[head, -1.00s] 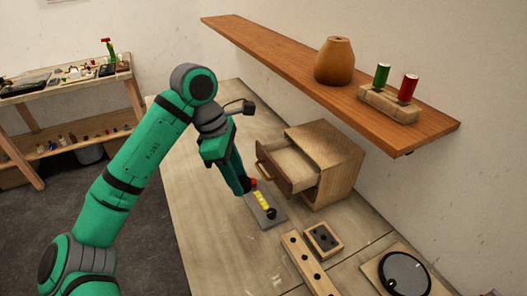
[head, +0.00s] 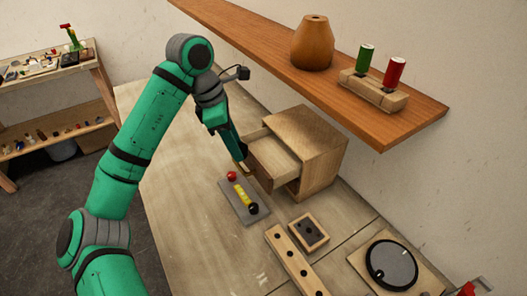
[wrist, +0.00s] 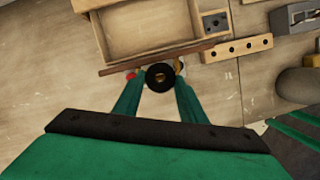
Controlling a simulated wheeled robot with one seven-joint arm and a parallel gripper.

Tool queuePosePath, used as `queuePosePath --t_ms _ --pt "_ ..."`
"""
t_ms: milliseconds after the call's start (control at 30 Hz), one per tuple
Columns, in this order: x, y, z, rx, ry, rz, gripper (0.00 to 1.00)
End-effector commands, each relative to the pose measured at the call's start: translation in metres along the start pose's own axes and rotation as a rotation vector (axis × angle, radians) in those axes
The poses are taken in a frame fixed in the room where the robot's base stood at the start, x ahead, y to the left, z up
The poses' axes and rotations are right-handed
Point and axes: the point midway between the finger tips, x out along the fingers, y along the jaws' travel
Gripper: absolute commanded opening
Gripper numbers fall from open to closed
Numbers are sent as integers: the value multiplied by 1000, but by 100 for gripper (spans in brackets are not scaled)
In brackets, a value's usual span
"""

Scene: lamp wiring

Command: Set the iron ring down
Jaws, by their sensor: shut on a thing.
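A black ring-shaped piece with a brass-coloured centre, which looks like the iron ring (wrist: 160,77), sits between my fingertips in the wrist view. My gripper (wrist: 158,88) is shut on it. In the head view my gripper (head: 243,167) is low over the bench, close to the open drawer's front. The ring cannot be made out there. It is unclear whether the ring touches anything below.
A grey plate (head: 228,198) with a red ball, yellow strip and black ball lies beside my gripper. The open drawer (head: 272,158) of a wooden cabinet (head: 318,140) is close by. A shelf (head: 255,45) overhangs the bench. Bare bench (head: 180,200) lies left.

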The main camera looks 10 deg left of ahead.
Motion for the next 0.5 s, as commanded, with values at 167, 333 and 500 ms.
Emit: queuePosePath --t_ms 167,333,500 --pt "12 15 45 14 -1 -4 4" --pt "21 27 78 15 -1 -4 4" --pt "44 27 70 13 -2 -5 4"
